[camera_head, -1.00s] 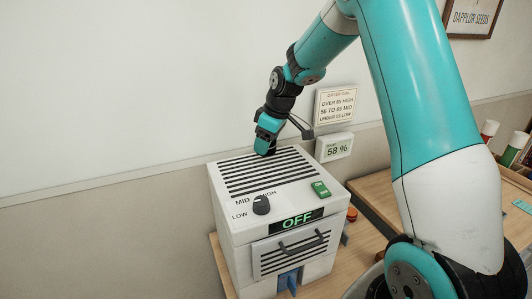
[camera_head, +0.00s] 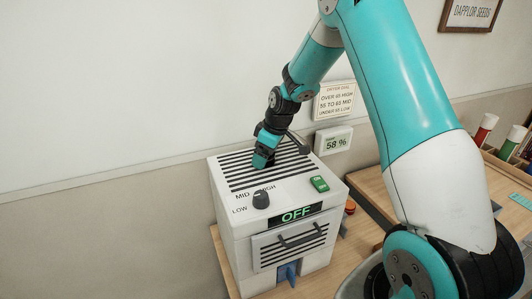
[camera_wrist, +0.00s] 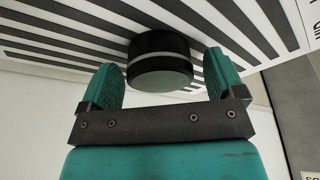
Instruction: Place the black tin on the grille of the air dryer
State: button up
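The black tin (camera_wrist: 160,45), with a pale band and a grey-green end face, stands on the slatted grille (camera_wrist: 65,25) in the wrist view. My gripper (camera_wrist: 162,75) is open, with a teal finger on each side of the tin and a visible gap to both. The air dryer (camera_head: 240,222) is a white box; its striped top grille (camera_head: 238,177) shows in the head view. There my gripper (camera_head: 262,161) is low over the grille, and the tin cannot be made out clearly.
The dryer's dial (camera_head: 261,200), green switch (camera_head: 319,184) and OFF display (camera_head: 296,214) lie in front of the grille. A humidity display (camera_head: 335,141) reads 58 % on the wall beside a dial notice (camera_head: 336,101). A rack of bottles (camera_head: 510,145) stands at right.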

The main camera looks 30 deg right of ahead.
aim_at(275, 166)
jog(key=b+v, duration=0.3)
jog(key=v, duration=0.9)
jog(key=s+a+r+g+y, duration=0.1)
jog(key=s+a+r, duration=0.1)
jog(key=s+a, duration=0.6)
jog(key=s+a+r+y, duration=0.1)
jog(key=s+a+r, duration=0.1)
jog(key=s+a, duration=0.65)
jog(key=s+a+f+g, duration=0.1)
jog(key=s+a, duration=0.7)
jog(key=s, duration=0.4)
jog(key=shift+f+g, duration=0.25)
jog(key=shift+g, duration=0.15)
jog(key=shift+a, duration=0.15)
